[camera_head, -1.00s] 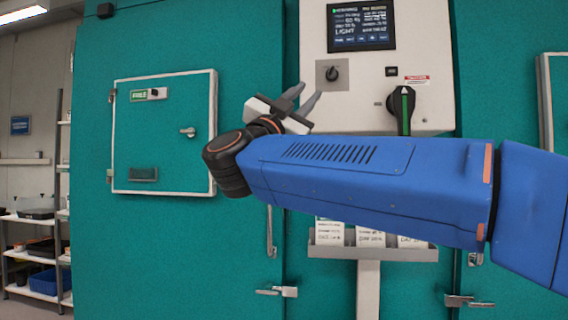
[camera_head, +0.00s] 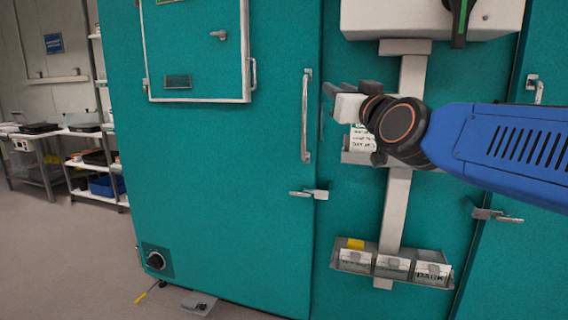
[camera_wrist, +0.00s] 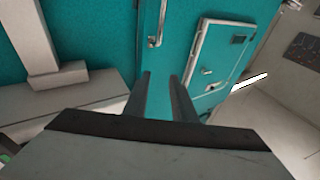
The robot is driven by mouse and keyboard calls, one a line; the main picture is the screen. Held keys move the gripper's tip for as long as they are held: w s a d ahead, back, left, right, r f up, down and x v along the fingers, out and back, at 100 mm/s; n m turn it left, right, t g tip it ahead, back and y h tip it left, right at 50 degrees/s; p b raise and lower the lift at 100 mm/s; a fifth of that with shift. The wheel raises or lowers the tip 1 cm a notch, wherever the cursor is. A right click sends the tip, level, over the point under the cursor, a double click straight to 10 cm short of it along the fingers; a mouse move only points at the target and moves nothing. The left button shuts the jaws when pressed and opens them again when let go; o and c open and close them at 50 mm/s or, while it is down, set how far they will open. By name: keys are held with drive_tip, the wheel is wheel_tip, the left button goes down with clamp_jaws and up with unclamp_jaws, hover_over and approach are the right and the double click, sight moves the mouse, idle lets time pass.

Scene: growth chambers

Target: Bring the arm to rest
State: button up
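My blue arm (camera_head: 510,148) reaches in from the right in the head view. My gripper (camera_head: 330,91) is at its end, in front of the teal chamber front, between the door handle and the grey post. In the wrist view my gripper (camera_wrist: 160,95) shows two dark fingers with a clear gap between them and nothing held. The fingers point toward the teal chamber door. In the head view the fingers are partly hidden by the wrist.
The white control box (camera_head: 400,18) is above my wrist. A card holder (camera_head: 355,157) is partly behind the wrist, and a lower card rack (camera_head: 392,266) hangs on the post. A door handle (camera_head: 307,115) is left of the gripper. A grey foot pedal (camera_head: 199,303) is on the floor.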

drive_tip(key=s+d+f+g, duration=0.2)
drive_tip(key=f, duration=0.6)
drive_tip(key=s+d+f+g, duration=0.2)
drive_tip(key=s+f+g, duration=0.1)
drive_tip(key=f, duration=0.4)
drive_tip(key=s+d+f+m+g+h, duration=0.1)
drive_tip(key=s+d+f+g, duration=0.2)
drive_tip(key=s+f, duration=0.4)
drive_tip(key=s+d+f+m+g+h, duration=0.1)
drive_tip(key=s+d+f+g+h, duration=0.1)
drive_tip(key=s+d+f, duration=0.3)
drive_tip(key=s+d+f+g+h, duration=0.2)
drive_tip(key=s+d+f+g, duration=0.2)
drive_tip(key=s+f, duration=0.6)
wheel_tip(320, 180, down, 7)
drive_tip(key=shift+s+d+f+m+g, duration=0.25)
drive_tip(key=shift+d+m+g, duration=0.15)
drive_tip(key=shift+g, duration=0.1)
